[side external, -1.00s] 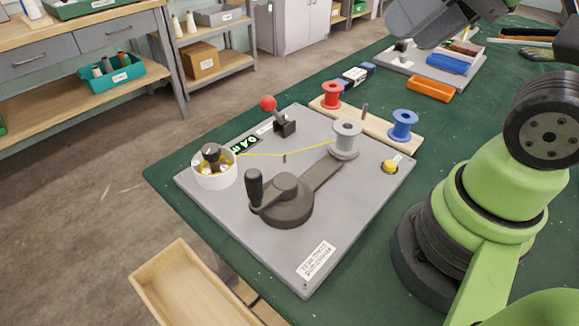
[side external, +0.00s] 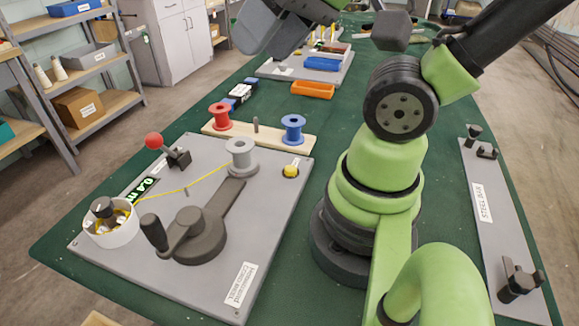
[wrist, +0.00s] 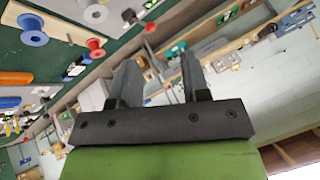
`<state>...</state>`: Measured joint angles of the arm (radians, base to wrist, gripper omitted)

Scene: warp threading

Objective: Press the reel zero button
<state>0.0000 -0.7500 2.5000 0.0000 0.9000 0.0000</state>
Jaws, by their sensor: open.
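A grey plate (side external: 262,255) carries the winding gear, with a crank (side external: 192,235), a grey reel (side external: 241,158), a white cup (side external: 112,229) and a red-knobbed lever (side external: 155,142). A yellow thread runs between the cup and the reel. A yellow button (side external: 291,169) with a small label sits at the plate's right corner, beside the reel; its label is too small to read. A lit display (side external: 141,192) is near the cup. My gripper (wrist: 157,78) is open and empty in the wrist view, its fingers apart and touching nothing. It is well away from the plate.
A wooden rack (side external: 262,139) behind the plate holds a red spool (side external: 220,116) and a blue spool (side external: 293,128). An orange tray (side external: 313,91) and a blue tray (side external: 323,64) lie farther back. A steel bar plate (side external: 497,225) is at right.

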